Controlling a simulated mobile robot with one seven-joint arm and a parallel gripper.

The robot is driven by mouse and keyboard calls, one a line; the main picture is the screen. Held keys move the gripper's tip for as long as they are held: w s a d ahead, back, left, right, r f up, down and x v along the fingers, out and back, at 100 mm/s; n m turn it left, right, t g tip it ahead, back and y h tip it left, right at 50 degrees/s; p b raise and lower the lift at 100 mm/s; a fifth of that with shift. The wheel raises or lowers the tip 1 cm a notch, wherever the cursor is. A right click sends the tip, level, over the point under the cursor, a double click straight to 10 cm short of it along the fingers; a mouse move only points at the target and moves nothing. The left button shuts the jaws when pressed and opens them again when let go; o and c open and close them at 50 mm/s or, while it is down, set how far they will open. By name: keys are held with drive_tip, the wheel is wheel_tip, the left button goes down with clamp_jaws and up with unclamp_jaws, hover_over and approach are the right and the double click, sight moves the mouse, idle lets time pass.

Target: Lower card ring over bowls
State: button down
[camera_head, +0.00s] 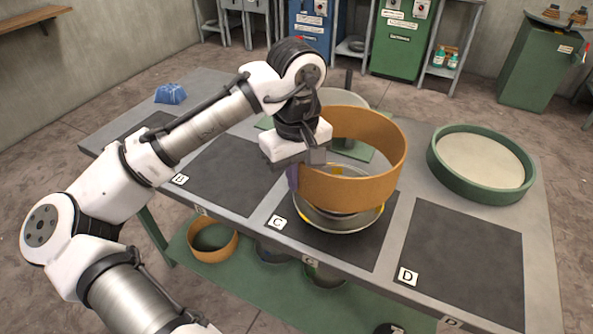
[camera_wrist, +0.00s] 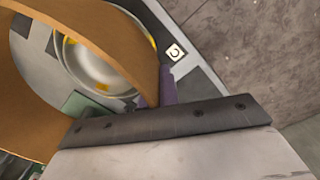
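The card ring (camera_head: 350,185) is a wide orange-brown hoop. It is held roughly level above the bowls, its lower edge overlapping them in the head view, so the exact gap is unclear. The bowls (camera_head: 340,222) are shiny metal with yellow patches and stand on the dark mat marked C (camera_head: 285,240). How many are nested is hidden by the ring. My gripper (camera_head: 296,176) is shut on the ring's left wall with purple fingers. In the wrist view the ring (camera_wrist: 100,35) arches over the metal bowl (camera_wrist: 92,62), beside the purple fingertips (camera_wrist: 155,90).
A green round tray (camera_head: 436,168) stands at the right, behind the empty mat D (camera_head: 460,265). Another empty mat (camera_head: 230,175) lies left. A pale disc and dark post (camera_head: 348,80) stand behind the ring. A blue object (camera_head: 171,94) sits far left. The lower shelf holds another orange ring (camera_head: 213,258).

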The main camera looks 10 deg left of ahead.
drive_tip(key=shift+f+b, duration=4.8)
drive_tip(key=shift+f, duration=0.85)
